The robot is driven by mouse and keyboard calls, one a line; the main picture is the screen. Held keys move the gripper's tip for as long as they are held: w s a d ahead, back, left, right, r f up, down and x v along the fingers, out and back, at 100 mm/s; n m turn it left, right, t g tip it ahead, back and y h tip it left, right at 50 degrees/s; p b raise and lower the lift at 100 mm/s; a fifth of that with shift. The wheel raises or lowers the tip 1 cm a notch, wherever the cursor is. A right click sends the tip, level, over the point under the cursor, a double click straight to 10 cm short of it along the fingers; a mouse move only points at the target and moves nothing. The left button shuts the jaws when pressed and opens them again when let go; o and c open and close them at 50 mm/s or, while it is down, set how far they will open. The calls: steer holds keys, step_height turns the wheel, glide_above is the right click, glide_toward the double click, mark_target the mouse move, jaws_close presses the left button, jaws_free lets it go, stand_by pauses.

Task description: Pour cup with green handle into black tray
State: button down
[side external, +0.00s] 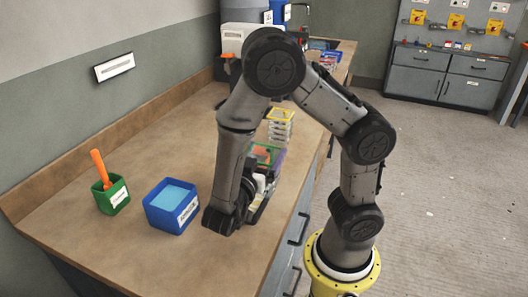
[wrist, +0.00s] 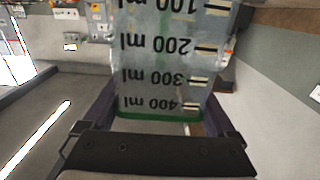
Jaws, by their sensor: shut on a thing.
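A clear measuring cup with black ml marks and a green edge (wrist: 165,60) fills the middle of the wrist view; its print reads upside down there. My gripper (wrist: 158,100) is shut on it, with a dark finger along each side. In the side view the cup's green rim (side external: 264,148) shows above the table, with something orange within or behind it. My gripper (side external: 270,172) is partly hidden behind my arm there. I cannot tell how full or how tilted the cup is. I cannot make out a black tray in either view.
A clear cup with a yellow rim (side external: 281,114) stands behind my gripper. A blue container (side external: 168,218) with light blue contents and a green container (side external: 113,199) holding an orange-handled tool stand at the left. White and grey bins (side external: 240,38) stand at the back. The table's left-back area is clear.

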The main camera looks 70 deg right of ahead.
steer(key=shift+r, duration=2.05)
